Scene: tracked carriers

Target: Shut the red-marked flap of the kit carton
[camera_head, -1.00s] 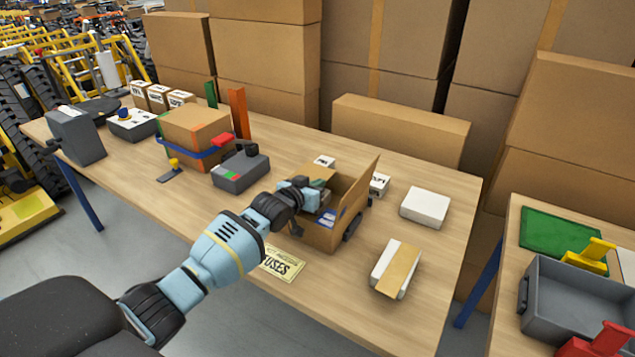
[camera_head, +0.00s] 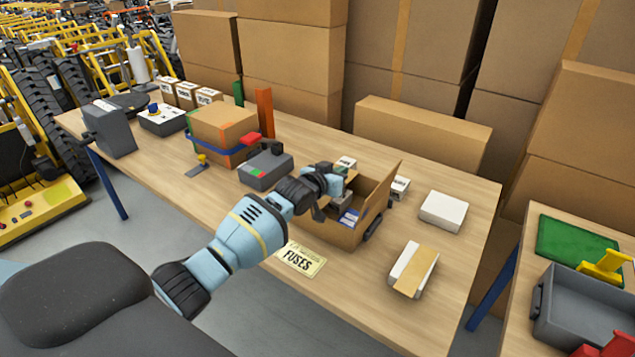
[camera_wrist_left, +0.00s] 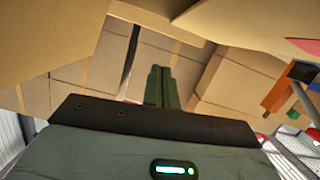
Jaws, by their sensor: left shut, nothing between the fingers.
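The kit carton (camera_head: 340,233) stands open on the wooden table, right of centre in the head view. One tall flap (camera_head: 384,196) stands up on its right side; small items, one with a blue label, show inside. My left gripper (camera_head: 338,186) is shut and empty, over the carton's left and back part, and hides some of its rim. In the left wrist view its closed dark green fingers (camera_wrist_left: 160,87) lie between cardboard panels. A cardboard panel at upper right there carries a red mark (camera_wrist_left: 306,45). The red mark is not visible on the carton in the head view. My right gripper is not in view.
A FUSES card (camera_head: 300,259) lies before the carton. A grey device (camera_head: 265,168) and a strapped carton (camera_head: 222,130) stand to its left. White boxes (camera_head: 443,211) lie to its right, one with a brown cover (camera_head: 415,270). Large cartons (camera_head: 424,130) rise behind the table.

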